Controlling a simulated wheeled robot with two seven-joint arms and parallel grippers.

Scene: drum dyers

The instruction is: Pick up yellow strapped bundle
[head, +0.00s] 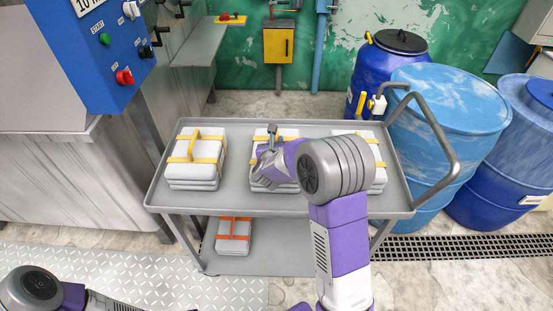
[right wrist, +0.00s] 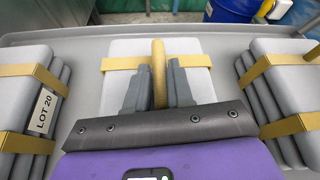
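Three pale bundles with yellow straps and raised yellow handles stand in a row on the cart's grey top tray (head: 300,206): the left bundle (head: 191,172), the middle bundle (head: 262,178) and the right bundle (head: 379,175), partly hidden by my arm. My right gripper (head: 272,138) is at the middle bundle. In the right wrist view the fingers of this gripper (right wrist: 158,75) stand close on both sides of the middle bundle's yellow handle (right wrist: 158,55), with no clear gap. The bundle appears to rest on the tray. My left arm shows at the lower left; its gripper is out of view.
An orange-strapped bundle (head: 233,235) lies on the cart's lower shelf. The cart's push handle (head: 440,150) rises at the right, beside blue drums (head: 450,110). A blue control panel (head: 95,50) stands at the left. In the right wrist view, the left bundle bears a "LOT 20" label (right wrist: 44,111).

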